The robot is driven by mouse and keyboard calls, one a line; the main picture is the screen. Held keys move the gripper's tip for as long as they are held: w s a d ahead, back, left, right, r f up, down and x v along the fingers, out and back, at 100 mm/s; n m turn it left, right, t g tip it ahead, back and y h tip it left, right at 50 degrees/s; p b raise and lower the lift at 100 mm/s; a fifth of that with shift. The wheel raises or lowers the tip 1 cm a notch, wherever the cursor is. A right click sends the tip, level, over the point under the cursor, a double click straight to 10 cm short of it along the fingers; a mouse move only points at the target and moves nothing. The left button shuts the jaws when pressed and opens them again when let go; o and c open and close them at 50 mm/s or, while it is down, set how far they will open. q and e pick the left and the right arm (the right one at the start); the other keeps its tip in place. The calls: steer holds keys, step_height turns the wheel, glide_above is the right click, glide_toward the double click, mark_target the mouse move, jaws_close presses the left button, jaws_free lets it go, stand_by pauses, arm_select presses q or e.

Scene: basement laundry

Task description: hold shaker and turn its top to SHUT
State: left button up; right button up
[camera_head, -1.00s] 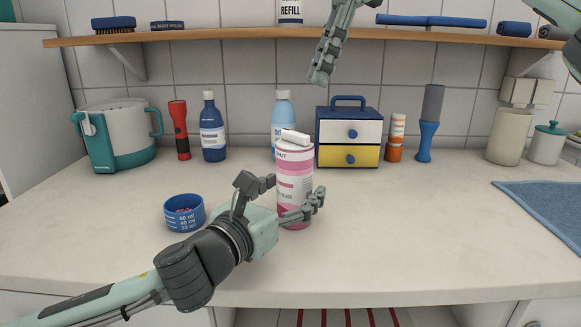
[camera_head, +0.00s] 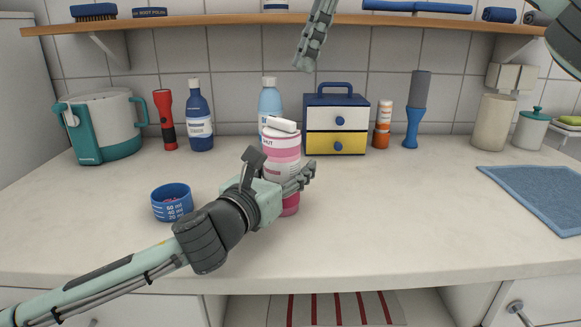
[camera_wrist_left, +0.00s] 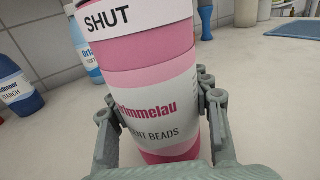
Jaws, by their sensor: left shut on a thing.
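The shaker (camera_head: 282,146) is a pink bottle with a white label, standing on the counter. Its white bar-shaped top (camera_head: 282,124) shows above a band with partly visible lettering. In the left wrist view the shaker (camera_wrist_left: 150,60) has a white band reading SHUT, with any pointer mark out of frame. My left gripper (camera_head: 280,167) is shut around the shaker's body, with one finger on each side. The gripper hides part of its lower body. My right gripper (camera_head: 303,66) hangs above and behind the shaker, apart from it; its fingers overlap in this view.
A blue measuring cup (camera_head: 172,204) stands left of the shaker. Behind are a light blue bottle (camera_head: 270,99), a small drawer box (camera_head: 336,119) and a dark blue bottle (camera_head: 199,118). A wooden shelf (camera_head: 200,22) runs overhead. The counter's right front is clear.

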mark_target(283, 119)
arm_select(q)
steer(key=c, duration=0.5)
steer(key=shift+c, duration=0.2)
arm_select(e)
steer(key=s+r+m+t, duration=0.2)
steer(key=s+m+t, duration=0.2)
steer(key=m, duration=0.6)
arm_select(q)
steer(key=shift+c, duration=0.2)
arm_select(e)
steer(key=shift+h, duration=0.4)
steer(key=x, duration=1.1)
steer(key=shift+s+a+f, duration=0.2)
steer(key=shift+s+f, duration=0.05)
steer(key=shift+f, duration=0.2)
steer(key=shift+c, duration=0.4)
jaws_close()
